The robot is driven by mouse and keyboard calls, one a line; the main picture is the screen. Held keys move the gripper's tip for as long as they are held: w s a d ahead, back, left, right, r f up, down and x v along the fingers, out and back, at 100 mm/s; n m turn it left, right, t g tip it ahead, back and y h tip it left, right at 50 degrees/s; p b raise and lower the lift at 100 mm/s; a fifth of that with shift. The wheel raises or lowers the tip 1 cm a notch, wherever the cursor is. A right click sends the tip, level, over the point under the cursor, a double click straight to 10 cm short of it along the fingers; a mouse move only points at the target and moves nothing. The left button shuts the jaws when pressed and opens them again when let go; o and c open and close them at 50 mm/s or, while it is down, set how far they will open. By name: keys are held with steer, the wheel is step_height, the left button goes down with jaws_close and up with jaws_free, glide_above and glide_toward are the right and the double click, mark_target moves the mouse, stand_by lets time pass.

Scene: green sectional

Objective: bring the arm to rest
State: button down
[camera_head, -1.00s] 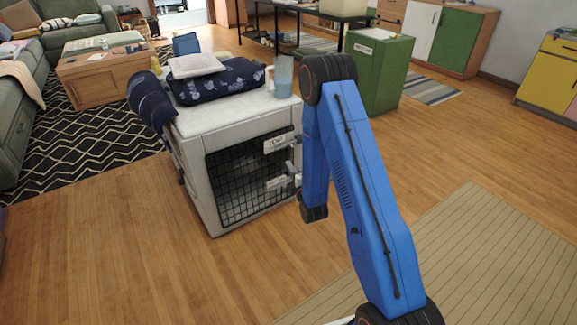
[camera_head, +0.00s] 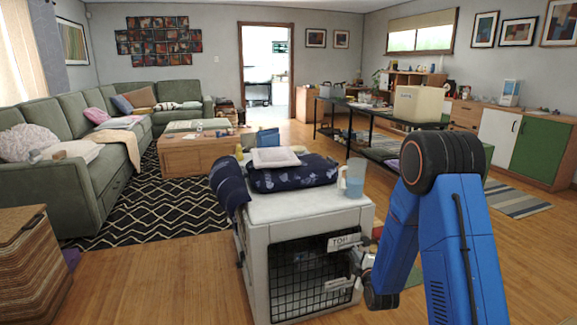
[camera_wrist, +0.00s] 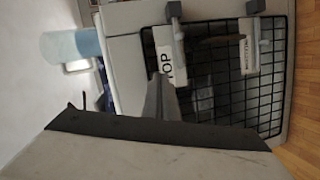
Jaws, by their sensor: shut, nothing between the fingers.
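My blue arm (camera_head: 448,235) stands bent at the right of the head view, its dark joint at the top and its forearm reaching down beside the crate door. In the wrist view my gripper (camera_wrist: 160,98) is shut and empty, its narrow dark fingertips in front of the crate door. I cannot make out the fingers in the head view. The white pet crate (camera_head: 258,272) has a black wire door (camera_head: 300,285), which fills much of the sideways wrist view (camera_wrist: 215,105). The gap between gripper and door is unclear.
On the crate lie a dark patterned cushion (camera_head: 292,178), a folded white cloth (camera_head: 275,157) and a pitcher of bluish liquid (camera_head: 352,180). A green sofa (camera_head: 75,180) and wooden coffee table (camera_head: 195,155) stand behind left. A black table (camera_head: 372,112) stands behind.

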steer(key=s+d+r+m+g, duration=0.2)
steer(key=s+r+m+g, duration=0.5)
steer(key=s+r, duration=1.05)
steer(key=s+r+m+g, duration=0.2)
steer(key=s+m, duration=0.2)
steer(key=s, duration=1.2)
steer(key=s+r+m+g, duration=0.2)
steer(key=s+r+m, duration=0.1)
steer(key=s, duration=1.4)
steer(key=shift+d+r+m+h, duration=0.15)
steer(key=shift+m+h, duration=0.25)
steer(key=shift+m, duration=0.4)
steer(key=shift+w, duration=0.1)
